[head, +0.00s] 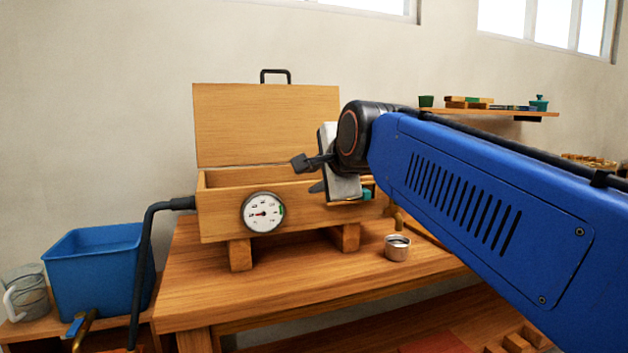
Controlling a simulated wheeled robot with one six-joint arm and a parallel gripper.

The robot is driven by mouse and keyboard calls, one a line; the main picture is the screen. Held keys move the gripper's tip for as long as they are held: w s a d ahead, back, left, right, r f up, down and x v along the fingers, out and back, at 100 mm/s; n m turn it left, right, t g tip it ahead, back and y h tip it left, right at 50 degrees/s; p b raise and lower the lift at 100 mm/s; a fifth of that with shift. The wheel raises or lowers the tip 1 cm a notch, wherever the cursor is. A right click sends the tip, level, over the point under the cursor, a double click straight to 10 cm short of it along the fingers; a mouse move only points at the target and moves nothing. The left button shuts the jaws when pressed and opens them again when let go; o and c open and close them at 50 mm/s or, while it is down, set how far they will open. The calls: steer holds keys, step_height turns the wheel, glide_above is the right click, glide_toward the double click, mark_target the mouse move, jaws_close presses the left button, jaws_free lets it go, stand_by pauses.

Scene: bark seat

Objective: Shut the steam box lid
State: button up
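The wooden steam box (222,221) stands on two blocks on the bench, with a round dial gauge (263,212) on its front end. Its lid (262,125) is raised, standing upright at the back, with a dark handle (275,72) on its top edge. My gripper (304,172) is in front of the box's right part, at about the height of its rim, and hides part of the box and the lid's right edge. Its dark fingers appear spread apart, with nothing seen between them. I cannot tell whether it touches the box.
A black hose (146,250) runs from the box's left end down past a blue tub (92,270). A small metal cup (397,248) stands on the bench (300,277) right of the box. A wall shelf (500,112) holds small items. Free room lies above the box.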

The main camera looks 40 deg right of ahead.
steer(key=v, duration=0.6)
steer(key=shift+s, duration=0.2)
stand_by(1.9)
